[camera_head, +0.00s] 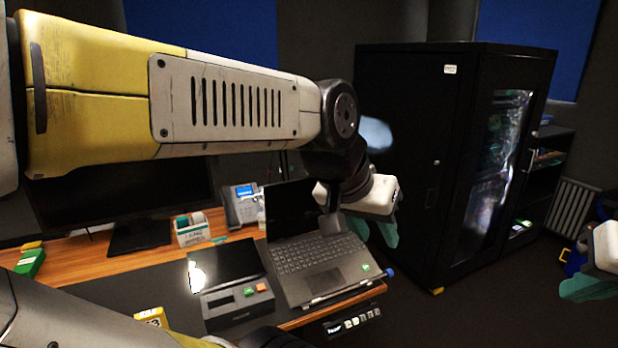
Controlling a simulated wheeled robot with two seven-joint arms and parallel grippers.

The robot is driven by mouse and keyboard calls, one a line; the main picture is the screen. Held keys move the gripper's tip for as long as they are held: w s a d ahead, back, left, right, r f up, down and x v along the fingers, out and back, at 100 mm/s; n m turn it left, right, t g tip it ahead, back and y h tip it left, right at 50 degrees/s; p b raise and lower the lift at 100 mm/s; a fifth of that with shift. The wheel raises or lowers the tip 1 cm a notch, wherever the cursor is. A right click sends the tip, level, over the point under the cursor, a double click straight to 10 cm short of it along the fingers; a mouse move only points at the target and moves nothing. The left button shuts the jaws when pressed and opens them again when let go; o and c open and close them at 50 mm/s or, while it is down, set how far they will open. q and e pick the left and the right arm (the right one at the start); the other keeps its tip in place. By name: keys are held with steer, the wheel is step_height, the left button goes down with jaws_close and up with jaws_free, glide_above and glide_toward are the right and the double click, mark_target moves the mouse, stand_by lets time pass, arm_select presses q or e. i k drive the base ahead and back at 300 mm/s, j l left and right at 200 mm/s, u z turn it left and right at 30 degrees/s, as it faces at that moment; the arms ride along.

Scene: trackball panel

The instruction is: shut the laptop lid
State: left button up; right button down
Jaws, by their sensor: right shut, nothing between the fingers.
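The laptop stands open on the desk, with its dark lid (287,208) raised at the back and its grey keyboard base (315,268) flat in front. My left arm crosses the upper view, and its gripper (374,233) hangs at the right of the lid, in front of its right part. Its two teal fingers point down and look apart, with nothing between them. The wrist hides the lid's right edge, so I cannot tell whether it touches the lid. My right gripper (588,288) is at the right edge, partly cut off, shut and empty, away from the laptop.
A black panel device (235,306) with buttons lies left of the laptop. A desk phone (241,207), a small box (193,231) and a monitor (130,190) stand behind. A black cabinet (400,120) rises right of the desk, with open floor in front.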

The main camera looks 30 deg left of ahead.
mark_target(292, 210)
steer(key=u, duration=1.1)
steer(key=i+l+z, duration=0.25)
steer(key=i, duration=0.15)
steer(key=i+z, duration=0.25)
steer(key=i, duration=0.15)
